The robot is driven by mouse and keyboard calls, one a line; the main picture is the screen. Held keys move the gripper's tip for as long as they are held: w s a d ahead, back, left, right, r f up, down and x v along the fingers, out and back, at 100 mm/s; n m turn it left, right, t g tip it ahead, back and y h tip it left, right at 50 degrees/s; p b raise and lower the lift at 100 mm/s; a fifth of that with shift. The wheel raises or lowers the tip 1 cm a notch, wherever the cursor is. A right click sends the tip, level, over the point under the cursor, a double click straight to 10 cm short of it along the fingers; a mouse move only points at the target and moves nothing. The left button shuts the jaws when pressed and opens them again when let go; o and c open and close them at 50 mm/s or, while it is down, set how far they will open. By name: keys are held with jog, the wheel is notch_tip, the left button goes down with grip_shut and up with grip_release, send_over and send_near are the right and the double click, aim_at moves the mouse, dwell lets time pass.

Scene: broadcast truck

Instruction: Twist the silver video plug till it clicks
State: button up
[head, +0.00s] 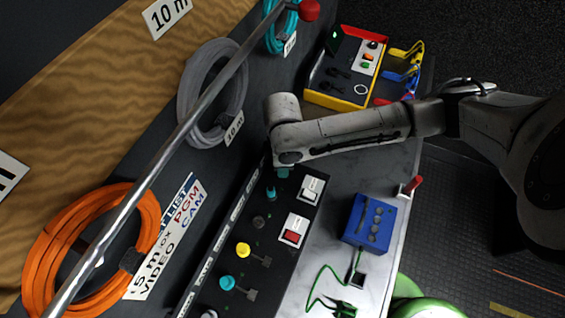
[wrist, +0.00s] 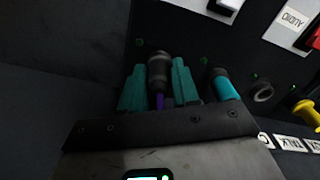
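The silver video plug (wrist: 158,70) looks dark grey in the wrist view, with a purple part at its near end. It stands at the dark connector panel, between the two teal fingers of my gripper (wrist: 159,82). The fingers lie close against both its sides, and I see no clear gap. In the head view my gripper (head: 283,172) is at the far end of the black panel (head: 208,262), and my wrist hides the plug. How far the plug is turned or seated cannot be seen.
A teal connector (wrist: 224,85) sits just right of my gripper, then a dark round socket (wrist: 263,92) and a yellow connector (wrist: 306,110). Switches (head: 293,230) line the panel. A blue box (head: 369,222) and a yellow-red tray (head: 337,102) stand on the bench. A metal rod (head: 165,155) crosses the head view.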

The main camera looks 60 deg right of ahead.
jog(key=o, duration=0.4)
jog(key=shift+r, duration=0.1)
notch_tip(320, 180, up, 10)
jog(key=shift+f+b, duration=0.1)
jog(key=shift+b, duration=0.6)
jog(key=shift+r, duration=0.4)
